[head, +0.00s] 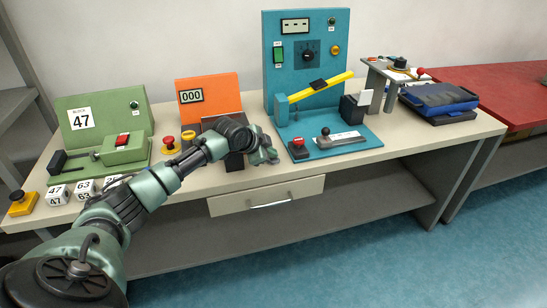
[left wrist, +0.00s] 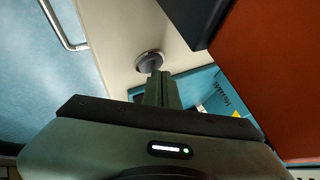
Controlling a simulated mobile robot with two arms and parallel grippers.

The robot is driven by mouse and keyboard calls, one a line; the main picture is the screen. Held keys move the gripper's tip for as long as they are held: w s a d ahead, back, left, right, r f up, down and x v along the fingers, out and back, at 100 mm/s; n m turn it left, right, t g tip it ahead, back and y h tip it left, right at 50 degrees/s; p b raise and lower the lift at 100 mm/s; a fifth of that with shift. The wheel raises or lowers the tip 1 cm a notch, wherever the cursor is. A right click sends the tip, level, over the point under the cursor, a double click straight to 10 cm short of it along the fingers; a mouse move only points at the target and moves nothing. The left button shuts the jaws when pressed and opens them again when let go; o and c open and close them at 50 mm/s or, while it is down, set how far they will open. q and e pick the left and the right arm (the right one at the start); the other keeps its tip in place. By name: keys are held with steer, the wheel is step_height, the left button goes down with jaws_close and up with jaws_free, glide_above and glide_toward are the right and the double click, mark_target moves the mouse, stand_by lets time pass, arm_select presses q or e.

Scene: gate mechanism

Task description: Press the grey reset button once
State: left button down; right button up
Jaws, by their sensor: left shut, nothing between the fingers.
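A round grey button (left wrist: 148,58) with a paler rim stands on the beige bench top in the left wrist view. My left gripper (left wrist: 158,76) is shut and empty, and its fingertips overlap the near edge of the button in that view. I cannot tell whether they touch it or whether it is pressed down. In the head view my left gripper (head: 268,156) is low over the bench, between the orange counter unit and the teal gate panel. The button is not clearly seen there, as the gripper seems to cover it. My right gripper is not in view.
The orange counter unit (head: 220,92) stands behind my left arm. The teal gate panel (head: 280,70), with a yellow barrier arm (head: 325,86) and a red button (head: 298,146), is to the right. A green unit (head: 100,108) stands left. A drawer (head: 232,203) is below the bench's front edge.

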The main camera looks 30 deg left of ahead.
mark_target(272, 161)
arm_select(q)
steer(key=shift+r, duration=0.4)
steer(key=shift+r+p, duration=0.1)
steer(key=shift+p, duration=0.2)
step_height(272, 161, up, 5)
steer(key=p, duration=0.5)
stand_by(0.5)
